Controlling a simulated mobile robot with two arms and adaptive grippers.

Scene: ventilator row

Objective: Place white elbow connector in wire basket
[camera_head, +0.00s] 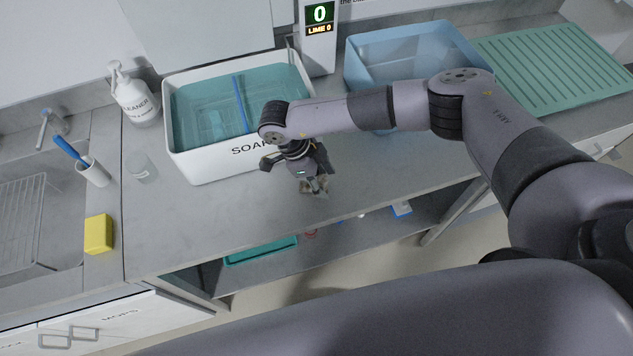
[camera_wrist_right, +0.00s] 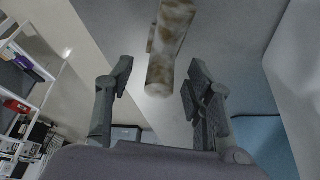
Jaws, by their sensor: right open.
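A white elbow connector with brown stains (camera_wrist_right: 170,45) shows in the right wrist view, ahead of and between the fingertips, with clear gaps to both fingers. In the head view the connector (camera_head: 316,188) is small and partly covered by my right gripper (camera_head: 312,176), at the counter's front part just right of the soak tub. The right gripper is open and points down; its two fingers (camera_wrist_right: 160,80) stand wide apart in the wrist view. A wire basket or rack (camera_head: 20,215) sits in the sink at the far left, cut off by the picture edge. My left gripper is not in view.
A white soak tub (camera_head: 212,160) with teal liquid stands beside my right gripper. A blue tub (camera_head: 365,75) and a green ribbed mat (camera_head: 550,68) lie to the right. A cleaner bottle (camera_head: 135,98), brush cup (camera_head: 94,172), clear cup (camera_head: 141,167) and yellow sponge (camera_head: 98,235) stand left.

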